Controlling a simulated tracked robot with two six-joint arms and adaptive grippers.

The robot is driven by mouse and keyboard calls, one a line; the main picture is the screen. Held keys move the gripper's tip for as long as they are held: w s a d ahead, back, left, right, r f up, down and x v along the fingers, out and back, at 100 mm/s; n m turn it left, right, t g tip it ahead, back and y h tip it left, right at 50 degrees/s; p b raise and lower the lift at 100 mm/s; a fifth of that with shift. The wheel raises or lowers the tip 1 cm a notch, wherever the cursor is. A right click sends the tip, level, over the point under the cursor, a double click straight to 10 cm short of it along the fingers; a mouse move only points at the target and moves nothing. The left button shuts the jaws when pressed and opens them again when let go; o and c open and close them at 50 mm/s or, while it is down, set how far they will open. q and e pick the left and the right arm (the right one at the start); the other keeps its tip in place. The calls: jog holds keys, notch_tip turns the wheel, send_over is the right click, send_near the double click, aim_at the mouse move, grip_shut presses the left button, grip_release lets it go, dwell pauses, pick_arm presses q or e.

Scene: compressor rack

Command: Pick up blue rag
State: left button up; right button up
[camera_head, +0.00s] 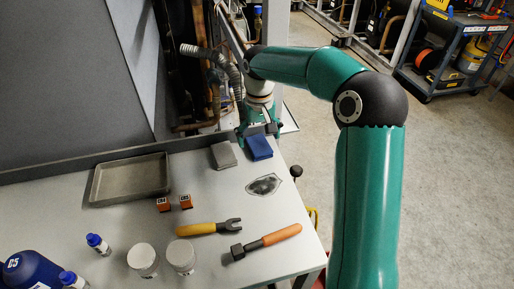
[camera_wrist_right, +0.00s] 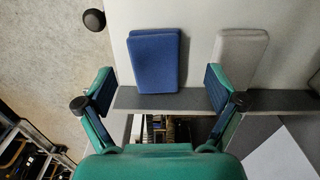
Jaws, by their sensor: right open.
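The blue rag (camera_head: 259,147) lies folded near the back right corner of the table, beside a grey rag (camera_head: 223,155). In the right wrist view the blue rag (camera_wrist_right: 154,62) shows ahead of and between the spread fingers. The grey rag (camera_wrist_right: 240,58) lies to its right there, beyond the right finger. My right gripper (camera_head: 257,130) is at the table's back edge, just behind the blue rag. In its wrist view the right gripper (camera_wrist_right: 159,88) is open with nothing between its fingertips. My left gripper is not in view.
A raised ledge (camera_head: 100,157) runs along the table's back edge. A metal tray (camera_head: 130,179), two orange blocks, a yellow-handled wrench (camera_head: 208,227), a hammer (camera_head: 266,242), white jars and blue-capped bottles stand or lie on the table. A dark patch (camera_head: 264,184) lies in front of the rags.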

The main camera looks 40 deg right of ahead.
aim_at(260, 148)
jog(key=f, duration=0.4)
jog(key=shift+d, duration=0.2)
jog(key=c, duration=1.2)
